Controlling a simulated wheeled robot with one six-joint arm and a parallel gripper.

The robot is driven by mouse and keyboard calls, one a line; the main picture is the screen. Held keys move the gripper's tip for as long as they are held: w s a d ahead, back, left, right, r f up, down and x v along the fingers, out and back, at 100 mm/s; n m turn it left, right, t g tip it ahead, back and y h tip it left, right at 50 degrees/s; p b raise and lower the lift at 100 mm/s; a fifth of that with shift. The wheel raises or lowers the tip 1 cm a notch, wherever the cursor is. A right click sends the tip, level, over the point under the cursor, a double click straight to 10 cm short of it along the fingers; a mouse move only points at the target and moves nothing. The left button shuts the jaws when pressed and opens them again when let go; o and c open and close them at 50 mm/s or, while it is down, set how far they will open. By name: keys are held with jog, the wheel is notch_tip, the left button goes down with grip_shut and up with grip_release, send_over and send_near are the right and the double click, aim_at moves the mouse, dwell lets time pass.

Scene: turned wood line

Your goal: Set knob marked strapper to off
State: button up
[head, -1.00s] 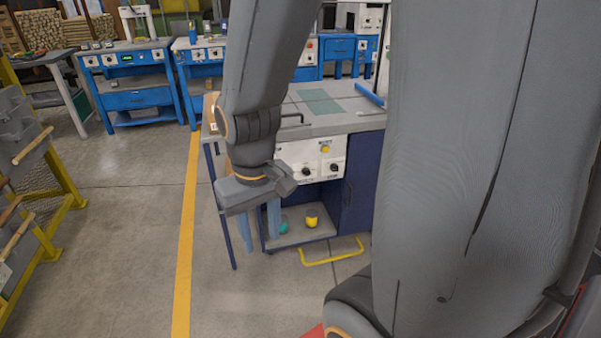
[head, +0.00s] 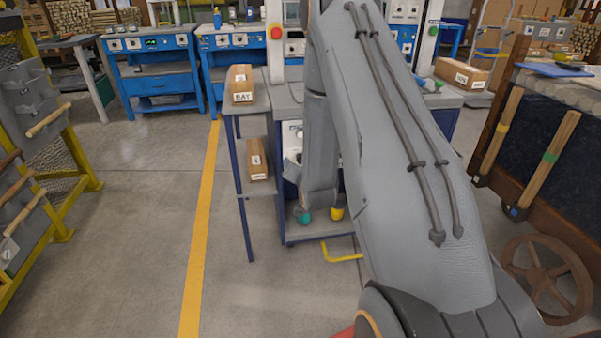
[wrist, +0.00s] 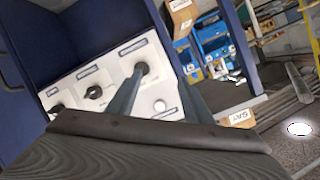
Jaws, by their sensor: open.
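The white control panel (head: 291,133) is on the front of the blue workstation, mostly hidden by my arm in the head view. In the wrist view the panel (wrist: 110,82) appears tilted and close, with dark knobs on it. One knob (wrist: 142,68) is right by the tip of my left finger, which partly covers it. Another knob (wrist: 93,92) is to its left, and a further one (wrist: 57,108) is at the panel's left. Their labels are too small to read. My gripper (wrist: 163,72) is open and empty, facing the panel. Contact cannot be told.
A pale round button (wrist: 160,105) is also on the panel. A side table with a box marked BAY (head: 242,86) stands left of the workstation. A teal item and a yellow item (head: 337,213) are on the lower shelf. Floor is clear at left.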

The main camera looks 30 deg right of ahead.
jog(key=d+f+m+t+h+b, duration=0.2)
jog(key=d+f+t, duration=0.1)
jog(key=d+f, duration=0.15)
jog(key=x, duration=0.7)
jog(key=shift+w+a+b, duration=0.2)
jog(key=shift+w+b, duration=0.15)
jog(key=shift+b, duration=0.1)
jog(key=shift+r, duration=0.1)
jog(key=shift+c, duration=0.3)
jog(key=c, duration=1)
